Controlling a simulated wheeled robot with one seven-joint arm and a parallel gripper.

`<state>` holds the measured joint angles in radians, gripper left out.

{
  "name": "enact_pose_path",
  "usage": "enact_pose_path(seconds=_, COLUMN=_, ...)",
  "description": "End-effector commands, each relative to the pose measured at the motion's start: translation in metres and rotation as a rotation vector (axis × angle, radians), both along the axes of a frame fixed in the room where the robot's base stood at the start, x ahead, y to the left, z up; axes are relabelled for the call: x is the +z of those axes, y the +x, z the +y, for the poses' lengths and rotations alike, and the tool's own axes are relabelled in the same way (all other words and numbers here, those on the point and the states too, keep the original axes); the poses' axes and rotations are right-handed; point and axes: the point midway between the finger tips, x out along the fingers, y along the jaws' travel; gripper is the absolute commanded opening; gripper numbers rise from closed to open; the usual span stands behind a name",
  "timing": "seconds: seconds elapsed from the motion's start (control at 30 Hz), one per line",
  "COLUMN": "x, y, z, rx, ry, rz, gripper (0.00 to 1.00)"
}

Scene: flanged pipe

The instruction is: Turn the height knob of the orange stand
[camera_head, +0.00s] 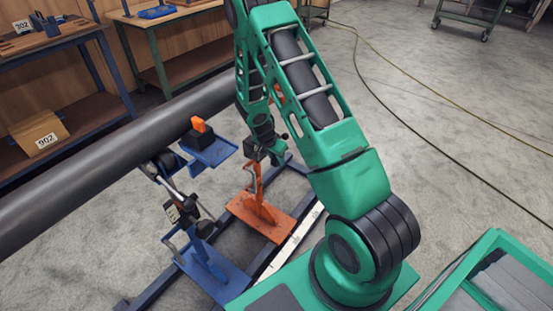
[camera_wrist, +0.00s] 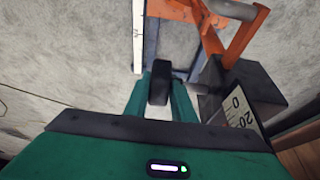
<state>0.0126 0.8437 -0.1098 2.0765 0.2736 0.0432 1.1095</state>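The orange stand (camera_head: 262,214) stands on the floor frame, below and beside my gripper in the head view. In the wrist view its orange parts (camera_wrist: 185,12) show at the top, with a slanted orange bar (camera_wrist: 246,34) at the upper right. My gripper (camera_head: 272,150) is at the upper part of this stand. In the wrist view its two green fingers (camera_wrist: 160,95) are apart, with a dark rounded knob (camera_wrist: 159,82) between their tips. I cannot tell whether the fingers touch or clamp it. In the head view the arm and gripper hide the knob.
A dark block with a scale plate (camera_wrist: 241,107) is close right of the fingers. A thick grey pipe (camera_head: 110,150) runs at the left, above a blue stand (camera_head: 210,272). Workbenches (camera_head: 85,113) stand behind. Open floor (camera_head: 450,120) lies to the right.

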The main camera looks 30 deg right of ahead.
Motion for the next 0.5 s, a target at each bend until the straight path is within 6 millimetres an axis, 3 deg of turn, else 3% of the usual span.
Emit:
enact_pose_path(seconds=0.03, x=0.0001, y=0.0004, z=0.0003, rx=0.0, ry=0.0, rz=-0.001, gripper=0.1)
enact_pose_path(seconds=0.1, x=0.0002, y=0.0006, z=0.0004, rx=0.001, ry=0.001, rz=-0.002, gripper=0.0)
enact_pose_path(seconds=0.5, x=0.0004, y=0.0022, z=-0.0027, rx=-0.007, ry=0.132, rz=0.043, gripper=0.0)
